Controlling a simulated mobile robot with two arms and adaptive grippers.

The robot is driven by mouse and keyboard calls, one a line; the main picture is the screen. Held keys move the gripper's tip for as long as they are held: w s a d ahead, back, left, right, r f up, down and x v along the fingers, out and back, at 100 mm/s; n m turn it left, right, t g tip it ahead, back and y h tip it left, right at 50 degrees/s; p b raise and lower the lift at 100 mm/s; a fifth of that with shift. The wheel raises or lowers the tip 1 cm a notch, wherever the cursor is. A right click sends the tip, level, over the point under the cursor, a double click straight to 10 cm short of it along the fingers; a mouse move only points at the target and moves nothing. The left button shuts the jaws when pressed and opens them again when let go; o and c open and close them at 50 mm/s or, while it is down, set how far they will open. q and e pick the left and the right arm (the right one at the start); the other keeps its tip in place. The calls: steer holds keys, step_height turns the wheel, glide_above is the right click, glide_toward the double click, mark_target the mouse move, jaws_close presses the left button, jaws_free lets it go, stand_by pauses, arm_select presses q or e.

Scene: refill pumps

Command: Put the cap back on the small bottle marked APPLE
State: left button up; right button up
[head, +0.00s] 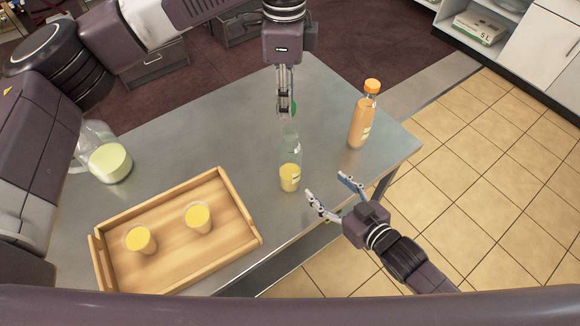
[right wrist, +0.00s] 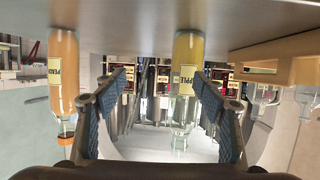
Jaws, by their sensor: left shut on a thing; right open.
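The small clear bottle (head: 290,167) stands upright on the metal table, partly filled with yellow juice. In the right wrist view, which looks upside down, this bottle (right wrist: 187,60) shows a label that seems to read APPLE, and no cap shows on its neck. My left gripper (head: 286,112) points down just beyond the bottle's mouth in the head view. It is shut on a small green cap (head: 293,108), mostly hidden by the fingers. My right gripper (head: 325,187) is open beside the bottle, to its right. The bottle shows between its fingers in the wrist view (right wrist: 160,110), apart from them.
An orange bottle with an orange cap (head: 361,118) stands at the table's right. A wooden tray (head: 232,205) with two glasses of juice is at the front left. A glass jug (head: 109,162) stands at the left. The table's middle (head: 200,130) is clear.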

mark_target(290, 156)
arm_select(q)
steer(key=shift+w+d+r+m, duration=0.25)
steer(key=shift+d+r+m, duration=0.1)
steer(key=shift+d, duration=0.1)
arm_select(e)
step_height(290, 156, up, 6)
steer(key=s+a+n+y, duration=0.1)
steer(key=n+y, duration=0.2)
steer(key=y, duration=0.3)
steer(key=shift+s, duration=0.4)
steer(key=shift+a+f, duration=0.1)
steer(key=shift+a, duration=0.05)
steer(key=x, duration=1.2)
jaws_close()
arm_select(q)
steer(key=shift+f, duration=2.45)
